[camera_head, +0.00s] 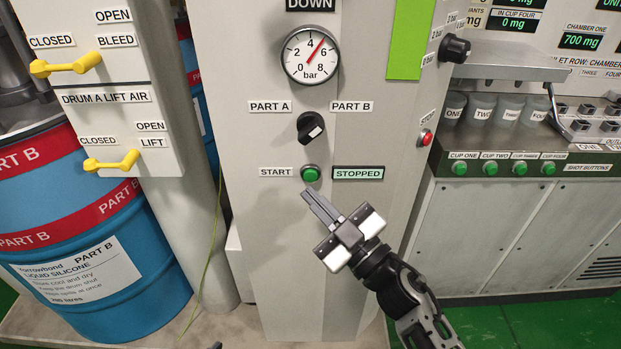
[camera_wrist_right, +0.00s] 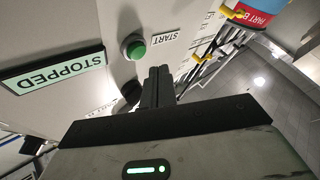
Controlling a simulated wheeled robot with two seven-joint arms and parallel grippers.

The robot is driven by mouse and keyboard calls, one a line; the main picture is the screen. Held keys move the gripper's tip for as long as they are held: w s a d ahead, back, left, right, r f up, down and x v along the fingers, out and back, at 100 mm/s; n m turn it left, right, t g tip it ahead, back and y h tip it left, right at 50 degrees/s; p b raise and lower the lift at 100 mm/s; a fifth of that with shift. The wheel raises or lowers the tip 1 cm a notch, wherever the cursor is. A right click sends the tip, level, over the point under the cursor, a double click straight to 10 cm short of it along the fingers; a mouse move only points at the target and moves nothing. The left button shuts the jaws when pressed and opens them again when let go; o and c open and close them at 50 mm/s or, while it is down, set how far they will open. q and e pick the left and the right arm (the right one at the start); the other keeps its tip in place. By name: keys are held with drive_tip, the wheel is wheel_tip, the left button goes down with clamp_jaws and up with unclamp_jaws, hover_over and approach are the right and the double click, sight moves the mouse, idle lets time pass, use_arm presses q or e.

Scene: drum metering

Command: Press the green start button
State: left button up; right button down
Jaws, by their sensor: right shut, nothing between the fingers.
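The green start button (camera_head: 310,173) is on the front panel of the grey cabinet, between the START label (camera_head: 276,172) and the lit STOPPED display (camera_head: 358,173). It also shows in the right wrist view (camera_wrist_right: 135,48), up and left of the fingertips. My right gripper (camera_head: 308,194) is shut and empty, its fingers pointing up at the panel just below the button. In the right wrist view the fingertips (camera_wrist_right: 160,72) look close to the button but apart from it. The exact gap to the panel is hard to tell. My left gripper is not in view.
Above the button are a black selector knob (camera_head: 311,127) and a pressure gauge (camera_head: 311,55). A red stop button (camera_head: 425,137) is on the cabinet's right side. A blue drum (camera_head: 75,240) stands left. Green shot buttons (camera_head: 490,169) line the bench at right.

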sight(311, 176)
drive_tip(key=shift+w, duration=0.65)
idle(0.8)
idle(0.6)
drive_tip(key=shift+w, duration=0.15)
drive_tip(key=shift+w, duration=0.3)
